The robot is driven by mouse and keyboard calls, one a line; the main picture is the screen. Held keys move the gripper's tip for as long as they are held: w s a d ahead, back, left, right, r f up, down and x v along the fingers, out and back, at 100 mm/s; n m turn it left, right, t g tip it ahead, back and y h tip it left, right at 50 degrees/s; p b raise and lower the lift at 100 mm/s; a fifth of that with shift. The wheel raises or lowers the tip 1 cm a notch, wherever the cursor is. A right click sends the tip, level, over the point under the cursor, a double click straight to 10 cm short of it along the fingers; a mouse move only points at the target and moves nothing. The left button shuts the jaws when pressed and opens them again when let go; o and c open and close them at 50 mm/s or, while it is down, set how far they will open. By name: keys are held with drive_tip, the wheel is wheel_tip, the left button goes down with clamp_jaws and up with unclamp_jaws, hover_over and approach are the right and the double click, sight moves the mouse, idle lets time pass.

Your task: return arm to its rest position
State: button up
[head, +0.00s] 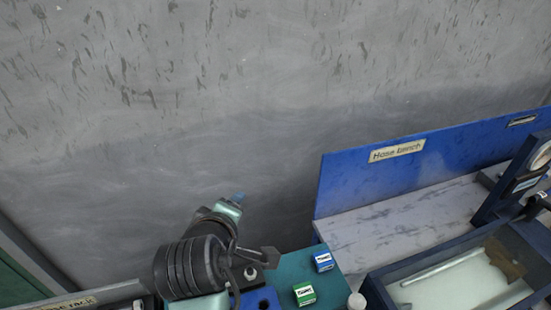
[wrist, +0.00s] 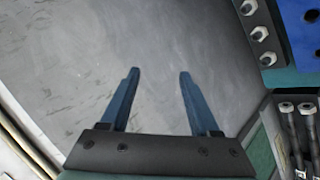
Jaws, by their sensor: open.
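My gripper (wrist: 160,73) shows in the wrist view with its two blue fingers spread apart. Nothing is between them, and a plain grey surface lies beyond. In the head view my arm rises at the lower middle, with a black ribbed joint and pale green links. A small blue tip (head: 240,196) shows at its upper end; I cannot make out both fingers there.
A teal surface with a green box (head: 304,294) and a blue box (head: 323,261) lies right of my arm. The hose bench's blue back panel (head: 350,185) and an open tray (head: 380,292) stand further right. In the wrist view, bolts (wrist: 249,7) show at the right.

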drive_tip(key=d+r+m+t+y, duration=0.1)
drive_tip(key=d+r+m+t, duration=0.3)
drive_tip(key=r, duration=0.9)
drive_tip(key=r+m+t, duration=0.3)
drive_tip(key=r+t, duration=0.2)
drive_tip(key=r, duration=0.9)
drive_tip(key=s+d+r+m+t, duration=0.2)
drive_tip(key=s+r+t, duration=0.2)
drive_tip(key=r, duration=0.5)
drive_tip(key=s+d+r+m+t, duration=0.2)
drive_tip(key=s+r+m+t, duration=0.1)
drive_tip(key=s+r, duration=0.6)
drive_tip(key=shift+r+m+t+h, duration=0.15)
drive_tip(key=shift+m+t+h, duration=0.15)
drive_tip(key=shift+t, duration=0.1)
drive_tip(key=shift+s, duration=0.15)
